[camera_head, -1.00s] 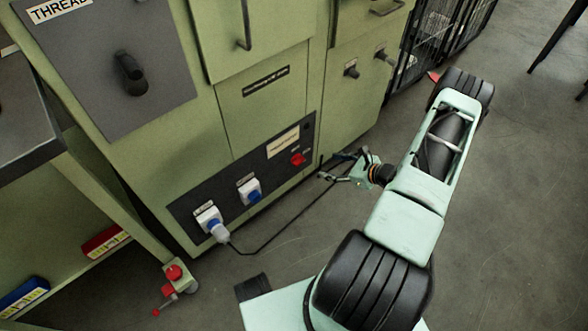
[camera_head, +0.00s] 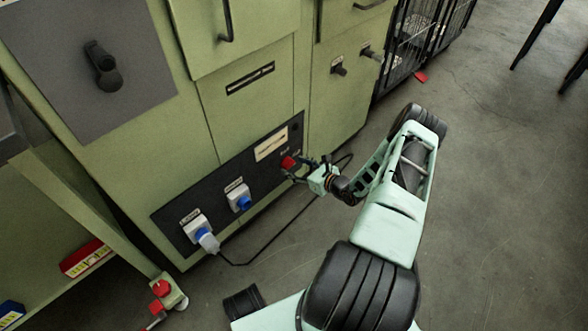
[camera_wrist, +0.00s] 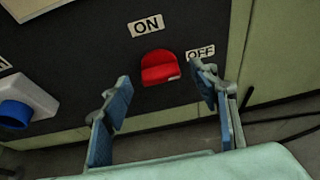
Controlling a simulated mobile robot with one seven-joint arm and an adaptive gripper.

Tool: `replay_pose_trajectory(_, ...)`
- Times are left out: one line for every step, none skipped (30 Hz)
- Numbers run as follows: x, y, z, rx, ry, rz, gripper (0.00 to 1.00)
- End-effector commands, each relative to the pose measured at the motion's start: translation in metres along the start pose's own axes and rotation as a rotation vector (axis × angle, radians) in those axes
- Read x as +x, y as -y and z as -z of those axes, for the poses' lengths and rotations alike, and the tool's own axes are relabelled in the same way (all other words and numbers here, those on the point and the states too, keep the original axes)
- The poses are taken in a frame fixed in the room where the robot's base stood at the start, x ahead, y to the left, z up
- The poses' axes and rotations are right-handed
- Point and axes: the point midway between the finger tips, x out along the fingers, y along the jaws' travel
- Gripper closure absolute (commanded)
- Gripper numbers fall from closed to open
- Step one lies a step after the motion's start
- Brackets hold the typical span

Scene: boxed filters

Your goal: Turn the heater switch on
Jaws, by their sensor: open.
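The heater switch (camera_wrist: 160,67) is a red knob on a dark panel, between a white ON label (camera_wrist: 146,25) and a white OFF label (camera_wrist: 201,51) in the wrist view. The knob's raised grip lies roughly level. In the head view the red switch (camera_head: 288,162) sits at the right part of the dark panel. My gripper (camera_wrist: 168,95) is open, its two blue-padded fingers spread to the left and right below the knob, and nothing is between the pads. In the head view my gripper (camera_head: 302,172) is right beside the switch; whether it touches cannot be told.
Two blue-and-white sockets (camera_head: 239,197) are left of the switch; the left one holds a plug (camera_head: 208,242) with a black cable running along the floor. Black handles (camera_head: 339,67) stick out of the green cabinet (camera_head: 333,110).

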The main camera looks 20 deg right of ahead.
Motion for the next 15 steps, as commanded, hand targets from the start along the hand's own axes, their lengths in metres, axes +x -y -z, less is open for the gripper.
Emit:
replay_pose_trajectory(0.0052,-0.0003,0.0009,-0.001,0.001,-0.001,0.45)
replay_pose_trajectory(0.0068,-0.0002,0.0006,-0.001,0.001,-0.001,0.45)
replay_pose_trajectory(0.0084,-0.0001,0.0003,-0.001,0.001,0.0,0.45)
replay_pose_trajectory(0.0092,0.0,0.0,0.0,0.001,0.0,0.45)
replay_pose_trajectory(0.0097,0.0,-0.0001,0.0,0.0,0.0,0.45)
replay_pose_trajectory(0.01,0.0,-0.0003,0.001,0.0,0.0,0.45)
replay_pose_trajectory(0.0101,0.0,-0.0005,0.001,0.0,0.0,0.45)
replay_pose_trajectory(0.01,0.0001,-0.0006,0.001,0.0,0.0,0.45)
replay_pose_trajectory(0.0099,0.0,-0.0006,0.001,0.0,0.0,0.45)
replay_pose_trajectory(0.0099,0.0,-0.0007,0.001,0.0,0.0,0.45)
replay_pose_trajectory(0.0098,0.0,-0.0006,0.001,0.0,0.0,0.45)
replay_pose_trajectory(0.0098,0.0,-0.0006,0.001,0.0,0.0,0.45)
replay_pose_trajectory(0.0098,0.0,-0.0006,0.001,0.0,0.0,0.48)
replay_pose_trajectory(0.0097,0.0,-0.0006,0.001,0.0,0.0,0.52)
replay_pose_trajectory(0.0097,-0.0001,-0.0006,0.001,0.0,0.0,0.56)
